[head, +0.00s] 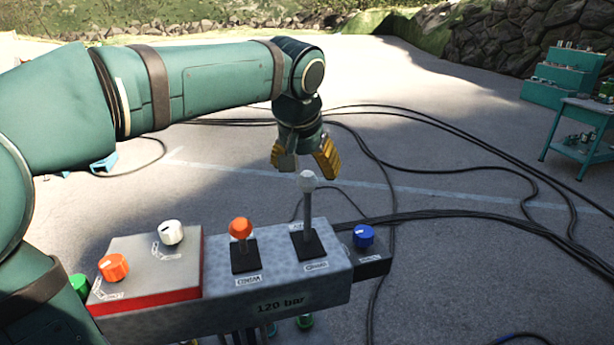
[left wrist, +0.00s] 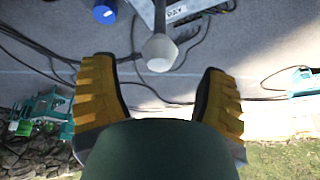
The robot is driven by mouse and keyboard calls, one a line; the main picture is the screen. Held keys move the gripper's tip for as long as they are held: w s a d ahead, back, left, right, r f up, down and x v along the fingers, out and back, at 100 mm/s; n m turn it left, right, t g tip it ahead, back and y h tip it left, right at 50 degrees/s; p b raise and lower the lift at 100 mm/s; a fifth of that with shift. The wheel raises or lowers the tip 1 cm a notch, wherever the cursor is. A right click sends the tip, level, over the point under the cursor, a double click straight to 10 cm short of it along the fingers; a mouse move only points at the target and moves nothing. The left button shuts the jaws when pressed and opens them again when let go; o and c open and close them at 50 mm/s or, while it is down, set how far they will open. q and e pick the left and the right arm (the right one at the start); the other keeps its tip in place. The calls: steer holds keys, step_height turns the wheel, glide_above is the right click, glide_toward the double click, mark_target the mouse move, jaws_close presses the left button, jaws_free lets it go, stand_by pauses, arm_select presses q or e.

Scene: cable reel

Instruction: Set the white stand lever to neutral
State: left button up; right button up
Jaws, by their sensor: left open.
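The white stand lever (head: 307,205) rises from a black slot plate on the right part of the grey control box (head: 290,282). It has a grey shaft and a pale round knob and looks close to upright. My left gripper (head: 306,160), with yellow fingers, is open just above and behind the knob in the head view. In the left wrist view the lever knob (left wrist: 159,52) shows beyond and between the open fingertips (left wrist: 160,85), with nothing held. The label by the lever is too small to read in the head view. My right gripper is not in view.
An orange-knobbed lever (head: 241,230) stands left of the white one. A blue knob (head: 363,236) sits at right; white (head: 170,232) and orange (head: 113,267) knobs sit at left. Black cables (head: 450,150) cross the ground. A teal cart (head: 585,130) stands far right.

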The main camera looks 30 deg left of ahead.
arm_select(q)
steer(key=v, duration=0.7)
steer(key=shift+r, duration=0.25)
steer(key=shift+s, duration=0.1)
steer(key=shift+f, duration=0.1)
